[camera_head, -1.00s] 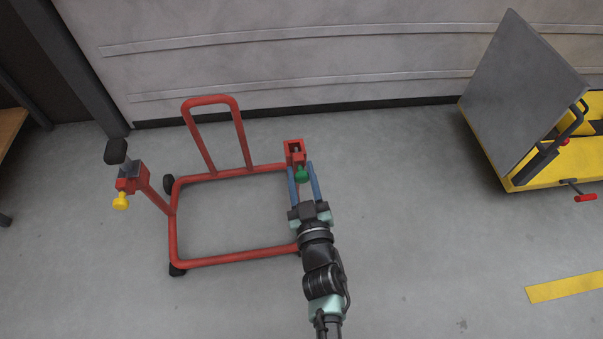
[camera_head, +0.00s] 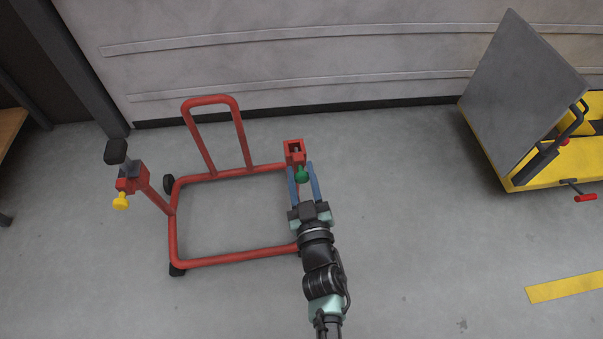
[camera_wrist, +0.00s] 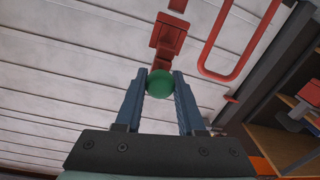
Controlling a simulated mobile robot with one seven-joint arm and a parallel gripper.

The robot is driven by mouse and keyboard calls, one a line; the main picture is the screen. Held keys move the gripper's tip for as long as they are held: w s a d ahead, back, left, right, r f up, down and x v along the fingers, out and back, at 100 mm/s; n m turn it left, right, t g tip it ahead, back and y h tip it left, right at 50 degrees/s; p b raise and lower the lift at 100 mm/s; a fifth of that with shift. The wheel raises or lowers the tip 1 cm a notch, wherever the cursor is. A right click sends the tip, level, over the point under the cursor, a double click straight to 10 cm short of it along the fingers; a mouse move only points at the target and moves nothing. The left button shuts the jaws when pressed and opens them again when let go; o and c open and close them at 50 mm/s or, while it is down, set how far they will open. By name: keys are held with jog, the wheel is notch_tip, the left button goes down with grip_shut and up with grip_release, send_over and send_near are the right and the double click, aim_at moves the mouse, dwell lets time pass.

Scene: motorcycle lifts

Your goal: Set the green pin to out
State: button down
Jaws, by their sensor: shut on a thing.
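The green pin's round knob (camera_head: 302,175) sits at the near side of a red square socket (camera_head: 294,146) on the right post of a red stand. My gripper (camera_head: 303,170) reaches it from the near side, its two blue fingers shut on the knob. In the wrist view the green knob (camera_wrist: 159,83) is held between the fingertips, with the red socket bracket (camera_wrist: 168,38) just beyond it. The socket's inside looks mostly open and dark from above. The pin's shaft is largely hidden by the knob and the bracket.
The red tubular stand (camera_head: 235,262) rests on the grey floor, with a yellow knob (camera_head: 121,201) on its left post. A yellow lift (camera_head: 540,178) with a grey plate (camera_head: 522,90) stands at the right. Floor between them is clear.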

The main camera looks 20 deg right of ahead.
dwell(0.3)
jog(key=shift+p+v, duration=0.3)
jog(key=shift+v, duration=1.1)
jog(key=c, duration=0.5)
grip_release()
jog(key=shift+s, duration=0.1)
jog(key=p+v, duration=0.5)
jog(key=v, duration=0.7)
jog(key=shift+s, duration=0.4)
